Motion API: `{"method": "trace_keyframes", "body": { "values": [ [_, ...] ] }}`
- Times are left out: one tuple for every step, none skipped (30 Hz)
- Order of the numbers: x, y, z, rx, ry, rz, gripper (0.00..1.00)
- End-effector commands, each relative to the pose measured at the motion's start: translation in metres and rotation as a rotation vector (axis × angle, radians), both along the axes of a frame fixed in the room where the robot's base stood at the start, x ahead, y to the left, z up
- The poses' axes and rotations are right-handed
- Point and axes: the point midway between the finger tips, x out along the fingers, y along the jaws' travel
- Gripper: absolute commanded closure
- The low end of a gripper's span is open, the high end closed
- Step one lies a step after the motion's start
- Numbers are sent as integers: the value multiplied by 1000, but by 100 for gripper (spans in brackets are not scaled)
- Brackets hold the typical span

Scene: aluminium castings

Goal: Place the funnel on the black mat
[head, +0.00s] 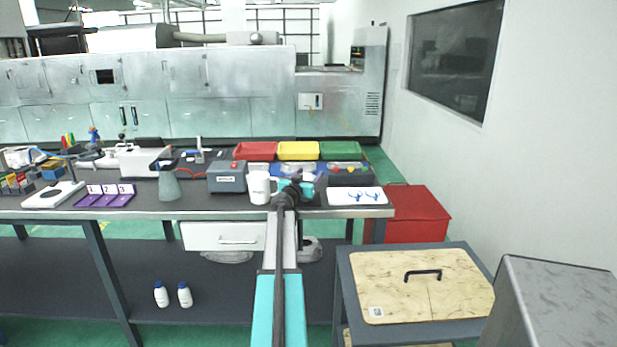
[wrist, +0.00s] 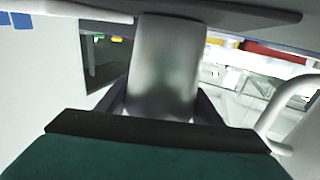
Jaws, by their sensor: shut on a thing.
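My gripper (head: 286,188) is over the near edge of the workbench, beside a white jug. In the wrist view, my gripper (wrist: 160,108) is shut on a smooth grey metallic round-sided thing (wrist: 165,65). I cannot tell from its visible part whether it is the funnel. In the head view my arm hides the held thing. A grey-green cone-shaped thing (head: 169,187) stands wide end down near the bench's front edge, left of my gripper. The bench top is dark, and I cannot pick out a separate black mat on it.
A grey box (head: 227,177) stands to the left. Red (head: 255,151), yellow (head: 298,151) and green (head: 340,151) trays line the back. A white board (head: 356,197) lies to the right.

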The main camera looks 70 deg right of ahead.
Motion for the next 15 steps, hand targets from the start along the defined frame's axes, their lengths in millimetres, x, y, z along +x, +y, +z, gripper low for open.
{"method": "trace_keyframes", "body": {
  "values": [
    [0,0,-1,0,0,0,65],
    [0,0,-1,0,0,0,65],
    [0,0,-2,0,0,0,65],
    [0,0,-2,0,-1,0,65],
    [0,0,-2,0,-1,0,65],
    [0,0,-3,0,-1,0,65],
    [0,0,-2,0,-1,0,35],
    [0,0,-2,0,-1,0,30],
    [0,0,-2,0,-1,0,24],
    [0,0,-2,0,-1,0,21],
    [0,0,-2,0,-1,0,21],
    [0,0,-2,0,0,0,21],
    [0,0,-2,0,0,0,21],
    [0,0,-2,0,0,0,21],
    [0,0,-2,0,0,0,21]
  ]
}}
